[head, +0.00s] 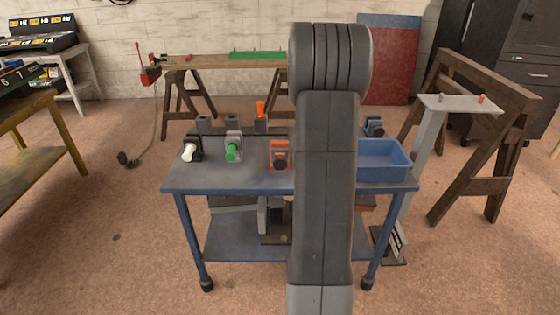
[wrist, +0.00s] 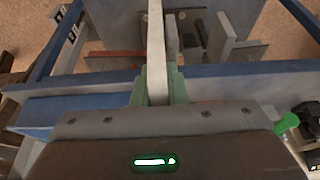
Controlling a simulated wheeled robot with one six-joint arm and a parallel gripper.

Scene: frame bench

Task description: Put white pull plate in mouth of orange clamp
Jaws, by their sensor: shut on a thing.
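In the wrist view my gripper (wrist: 158,90) is shut on the white pull plate (wrist: 157,45), a long pale strip between its green fingers. The plate stretches away from the fingers, past the blue bench edge in the picture. In the head view my arm hides the gripper and plate. The orange clamp (head: 275,148) stands on the bench's front part, just left of my arm, with a dark round part in front. Its mouth is too small to make out. I cannot identify the orange clamp in the wrist view.
The blue bench (head: 225,179) also carries a white-knobbed clamp (head: 191,152), a green-knobbed clamp (head: 233,150), an orange piece (head: 260,110) behind and a blue tray (head: 384,174) at right. A grey stand (head: 460,104) is beside it. Bare bench shows along the front.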

